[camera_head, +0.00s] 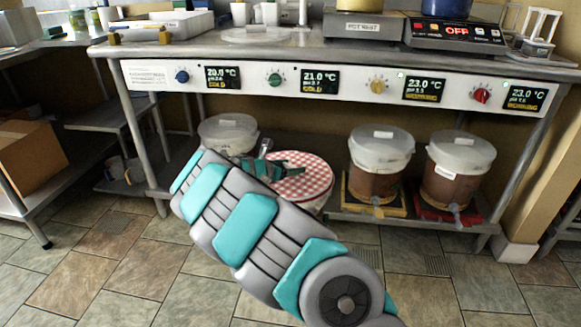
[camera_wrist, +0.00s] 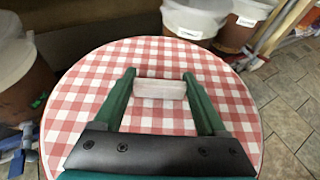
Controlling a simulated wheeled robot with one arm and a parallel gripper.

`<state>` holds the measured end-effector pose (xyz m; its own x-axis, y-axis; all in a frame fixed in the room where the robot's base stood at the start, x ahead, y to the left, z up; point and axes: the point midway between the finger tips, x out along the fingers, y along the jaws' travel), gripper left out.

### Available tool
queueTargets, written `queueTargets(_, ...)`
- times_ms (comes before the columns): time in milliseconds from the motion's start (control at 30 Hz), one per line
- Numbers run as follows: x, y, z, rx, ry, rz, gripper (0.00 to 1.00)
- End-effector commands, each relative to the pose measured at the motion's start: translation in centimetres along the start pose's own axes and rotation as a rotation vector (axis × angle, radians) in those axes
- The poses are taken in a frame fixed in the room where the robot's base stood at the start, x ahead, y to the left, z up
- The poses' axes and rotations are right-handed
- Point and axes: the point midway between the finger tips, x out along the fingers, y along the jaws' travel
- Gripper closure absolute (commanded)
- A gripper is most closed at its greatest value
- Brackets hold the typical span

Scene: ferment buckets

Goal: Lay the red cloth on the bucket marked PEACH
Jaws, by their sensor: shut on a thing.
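The red cloth (camera_head: 312,176) is a round red-and-white checked cover. In the head view it is over the second bucket position from the left, partly behind my arm. It fills the middle of the wrist view (camera_wrist: 95,85), spread flat, with a pale block (camera_wrist: 160,88) at its centre. My gripper (camera_wrist: 160,80) is shut on this block, one green finger at each side. My gripper (camera_head: 266,168) also shows in the head view. Whether the cloth rests on a bucket or hangs just above one is unclear. I cannot read PEACH on any bucket label.
A lidded bucket (camera_head: 228,133) stands left of the cloth. Two brown-filled buckets with pale lids, one (camera_head: 380,165) on a yellow stand and one (camera_head: 458,170) on a red stand, are to the right. The worktop (camera_head: 330,50) and its display panel (camera_head: 340,85) overhang them. The tiled floor in front is clear.

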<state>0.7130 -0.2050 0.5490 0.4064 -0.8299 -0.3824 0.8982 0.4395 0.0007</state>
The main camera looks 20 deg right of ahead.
Motion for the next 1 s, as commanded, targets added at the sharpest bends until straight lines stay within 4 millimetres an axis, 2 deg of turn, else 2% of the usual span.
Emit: queueTargets(1000, 0.38, 0.00, -0.91, 0.000, 0.000, 0.000, 0.83)
